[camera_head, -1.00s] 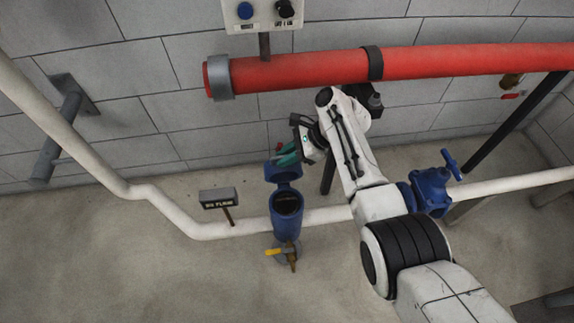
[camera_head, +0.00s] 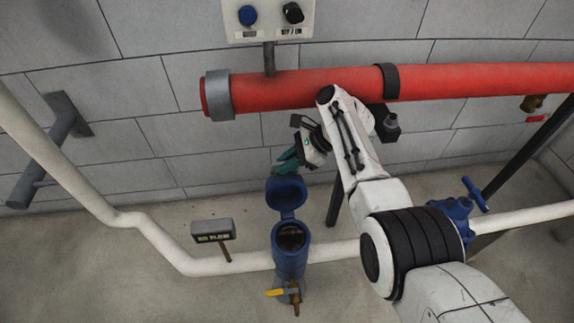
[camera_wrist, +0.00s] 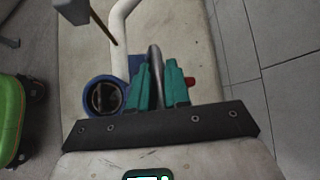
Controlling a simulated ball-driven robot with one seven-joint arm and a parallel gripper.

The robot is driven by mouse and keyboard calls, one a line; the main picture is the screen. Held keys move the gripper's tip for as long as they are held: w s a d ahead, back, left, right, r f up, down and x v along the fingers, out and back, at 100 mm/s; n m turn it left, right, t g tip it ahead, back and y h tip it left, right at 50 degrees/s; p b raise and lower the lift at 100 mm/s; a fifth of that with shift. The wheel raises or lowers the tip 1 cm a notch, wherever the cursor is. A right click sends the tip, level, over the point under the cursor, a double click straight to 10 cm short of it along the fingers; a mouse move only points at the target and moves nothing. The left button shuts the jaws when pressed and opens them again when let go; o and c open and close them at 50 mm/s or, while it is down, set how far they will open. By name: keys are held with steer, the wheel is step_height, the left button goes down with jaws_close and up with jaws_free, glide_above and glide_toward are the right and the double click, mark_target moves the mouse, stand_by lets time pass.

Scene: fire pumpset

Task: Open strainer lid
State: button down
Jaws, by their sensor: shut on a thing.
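The blue strainer (camera_head: 290,258) stands on the white pipe with its round mouth open and dark inside. Its blue lid (camera_head: 286,196) is swung up and back, standing behind the mouth. My gripper (camera_head: 287,164) is at the lid's upper edge, its green fingers partly hidden by the lid and wrist. In the wrist view my gripper (camera_wrist: 158,82) has its green fingers closed on either side of a thin grey edge, which seems to be part of the lid. The strainer's open mouth (camera_wrist: 104,96) shows left of the fingers there.
A thick red pipe (camera_head: 300,90) runs above my arm in front of the block wall. A small sign (camera_head: 212,231) stands left of the strainer. A yellow-handled valve (camera_head: 276,292) is below it. A blue valve (camera_head: 455,208) is to the right.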

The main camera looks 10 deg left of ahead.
steer(key=c, duration=1.2)
jaws_free()
steer(key=p+v, duration=0.3)
steer(key=v, duration=0.4)
steer(key=shift+d+r, duration=0.15)
steer(key=shift+d, duration=0.05)
steer(key=shift+w, duration=0.1)
steer(key=s+d+f+n+t+h+p, duration=0.1)
steer(key=s+d+f+n+h+p, duration=0.25)
steer(key=s+d, duration=0.55)
steer(key=s+d+f+n+t+h+p, duration=0.15)
steer(key=s+d+f+n, duration=0.25)
steer(key=s+d+f, duration=0.4)
steer(key=s+d+r+n+h+p, duration=0.1)
steer(key=s+d+r+n+p, duration=0.1)
steer(key=s, duration=0.6)
steer(key=s+d+r+n+h+p, duration=0.1)
steer(key=s+d+r+n+p, duration=0.1)
steer(key=s+d+r, duration=0.3)
steer(key=s+d+r+n+h+p, duration=0.2)
steer(key=s+d+r, duration=0.2)
steer(key=s, duration=0.9)
steer(key=shift+s+d+r, duration=0.25)
steer(key=shift+d, duration=0.5)
